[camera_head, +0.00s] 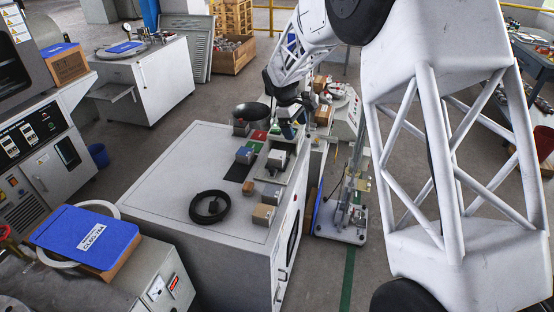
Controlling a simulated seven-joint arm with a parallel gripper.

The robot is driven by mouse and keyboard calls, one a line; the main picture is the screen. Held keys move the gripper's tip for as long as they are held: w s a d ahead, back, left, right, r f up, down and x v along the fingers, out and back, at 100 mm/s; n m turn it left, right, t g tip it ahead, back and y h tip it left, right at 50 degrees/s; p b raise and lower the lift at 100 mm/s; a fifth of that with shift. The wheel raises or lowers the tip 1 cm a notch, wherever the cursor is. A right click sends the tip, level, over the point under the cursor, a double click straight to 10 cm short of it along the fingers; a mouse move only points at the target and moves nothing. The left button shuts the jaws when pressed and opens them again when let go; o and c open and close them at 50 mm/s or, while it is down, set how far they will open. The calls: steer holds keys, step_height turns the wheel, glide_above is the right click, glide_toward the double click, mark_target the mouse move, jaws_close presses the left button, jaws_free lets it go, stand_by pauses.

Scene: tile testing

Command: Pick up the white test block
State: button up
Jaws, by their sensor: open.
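A small pale block (277,158), which looks like the white test block, sits on the right part of the light grey cabinet top (180,175). My gripper (291,124) hangs just behind and above it, at the far right of the cabinet top. It is small and dark in the picture. It is open, and I see nothing held in it. The gap between my gripper and the pale block is hard to judge at this size.
Near the pale block are a blue-grey block (245,155), a block at the front (263,216), another grey block (271,194) and a small brown piece (249,188). A black ring (210,207) lies front left. A black bowl (251,112) stands at the back.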

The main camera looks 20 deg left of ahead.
mark_target(277, 154)
steer(key=w+a+f+n, duration=0.1)
steer(key=a+f, duration=0.2)
steer(key=w+a+f+n, duration=0.1)
steer(key=a+f, duration=0.3)
steer(key=w+a+f, duration=0.1)
steer(key=a+f, duration=0.2)
steer(key=shift+w+a+f+n+h, duration=0.1)
steer(key=shift+a+f+n+h, duration=0.05)
steer(key=shift+a+n+h, duration=0.25)
steer(key=shift+d, duration=0.1)
steer(key=shift+x, duration=1.25)
steer(key=shift+x, duration=2.6)
steer(key=shift+w, duration=0.2)
steer(key=c, duration=1.2)
steer(key=shift+r, duration=0.2)
steer(key=shift+c, duration=0.2)
